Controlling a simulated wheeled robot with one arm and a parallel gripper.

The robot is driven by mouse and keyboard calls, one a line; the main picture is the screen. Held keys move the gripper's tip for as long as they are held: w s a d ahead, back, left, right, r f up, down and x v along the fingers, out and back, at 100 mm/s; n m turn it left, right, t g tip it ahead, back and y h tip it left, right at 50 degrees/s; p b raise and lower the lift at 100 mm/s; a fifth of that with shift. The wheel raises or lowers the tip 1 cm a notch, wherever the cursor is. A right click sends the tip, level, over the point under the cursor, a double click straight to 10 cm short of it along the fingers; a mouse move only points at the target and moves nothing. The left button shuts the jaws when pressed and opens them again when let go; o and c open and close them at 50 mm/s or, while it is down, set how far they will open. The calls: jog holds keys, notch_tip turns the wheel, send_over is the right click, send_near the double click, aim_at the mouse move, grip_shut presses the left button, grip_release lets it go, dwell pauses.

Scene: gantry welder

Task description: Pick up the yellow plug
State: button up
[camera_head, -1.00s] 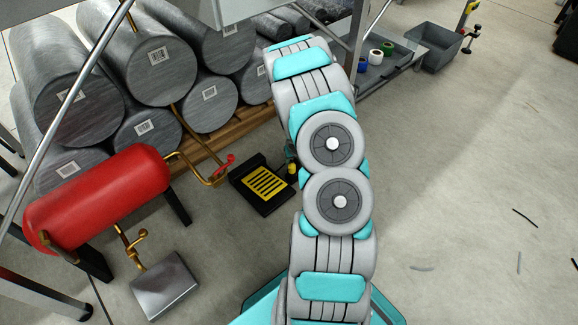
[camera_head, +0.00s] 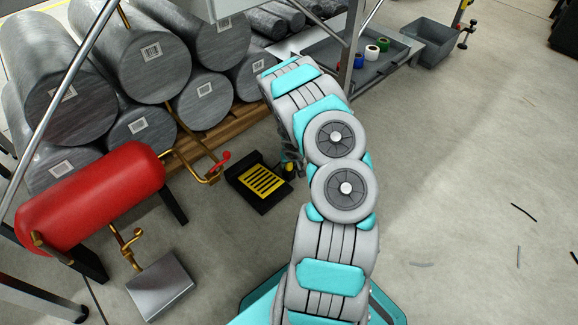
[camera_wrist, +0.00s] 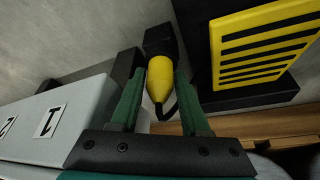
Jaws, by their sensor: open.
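The yellow plug (camera_wrist: 160,78) shows in the wrist view, with a black block at its far end and a dark cord near its narrow tip. My gripper (camera_wrist: 156,92) is open, its two green fingers on either side of the plug. I cannot tell whether either finger touches it. In the head view the plug (camera_head: 288,166) is a small yellow spot on the floor side of the pedal, beside my arm. My gripper (camera_head: 292,160) is mostly hidden by the arm there.
A black pedal with yellow stripes (camera_head: 262,184) lies beside the plug; it also shows in the wrist view (camera_wrist: 262,45). A red tank (camera_head: 95,195), stacked grey cylinders (camera_head: 150,65) and a metal pedal (camera_head: 160,287) stand left. Floor at right is mostly clear.

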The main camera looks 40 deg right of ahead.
grip_shut()
dwell(0.4)
jog(key=shift+r, duration=0.15)
jog(key=shift+r+p, duration=0.55)
jog(key=shift+r, duration=1.15)
jog(key=s+r+p, duration=0.1)
jog(key=s+r, duration=0.1)
jog(key=s, duration=0.6)
jog(key=s+r+p, duration=0.1)
jog(key=s+r, duration=0.2)
jog(key=s, duration=0.5)
jog(key=shift+d+r+p, duration=0.3)
jog(key=shift+d+p, duration=0.05)
jog(key=shift+d, duration=0.05)
